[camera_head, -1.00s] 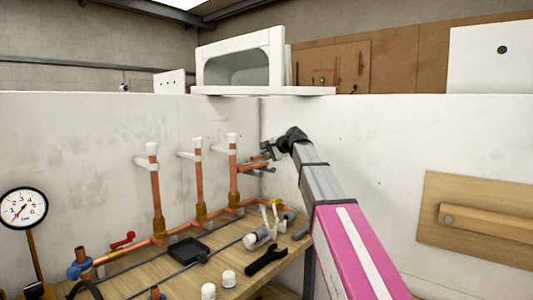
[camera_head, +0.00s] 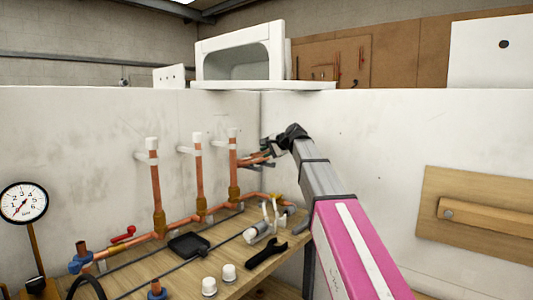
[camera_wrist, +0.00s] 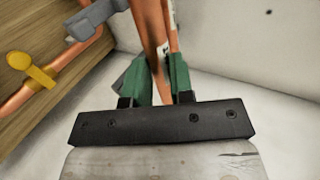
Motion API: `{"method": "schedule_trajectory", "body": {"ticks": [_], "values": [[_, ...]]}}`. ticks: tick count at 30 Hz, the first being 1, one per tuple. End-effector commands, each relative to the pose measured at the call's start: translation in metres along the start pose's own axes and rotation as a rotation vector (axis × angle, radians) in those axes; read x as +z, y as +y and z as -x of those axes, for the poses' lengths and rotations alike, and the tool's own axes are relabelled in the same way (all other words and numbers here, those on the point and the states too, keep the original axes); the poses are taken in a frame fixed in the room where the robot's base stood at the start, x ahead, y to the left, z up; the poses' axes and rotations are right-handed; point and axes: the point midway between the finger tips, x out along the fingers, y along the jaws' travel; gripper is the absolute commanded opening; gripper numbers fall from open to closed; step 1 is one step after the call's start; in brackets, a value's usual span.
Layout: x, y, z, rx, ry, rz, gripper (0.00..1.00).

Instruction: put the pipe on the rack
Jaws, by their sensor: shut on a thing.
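My gripper (camera_head: 266,154) is at the far corner, beside the rightmost upright copper pipe. In the wrist view its green fingers (camera_wrist: 162,82) are shut on a copper pipe (camera_wrist: 150,28), which runs up and away from them. The held pipe shows small in the head view (camera_head: 252,161), partly hidden by my gripper. Another copper length lies close alongside it in the wrist view; I cannot tell whether the two touch. I cannot make out with certainty which thing is the rack.
Upright copper pipes with white caps (camera_head: 155,180) stand along the left wall. The wooden bench (camera_head: 225,255) holds a black tray (camera_head: 188,245), a black wrench (camera_head: 266,254) and white caps. A pressure gauge (camera_head: 23,203) is at left. The right wall carries a wooden panel (camera_head: 480,185).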

Motion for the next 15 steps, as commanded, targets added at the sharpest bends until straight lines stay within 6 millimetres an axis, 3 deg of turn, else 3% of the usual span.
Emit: {"method": "schedule_trajectory", "body": {"ticks": [15], "values": [[0.0001, 0.0055, -0.0031, -0.001, 0.0, 0.0, 0.0]]}}
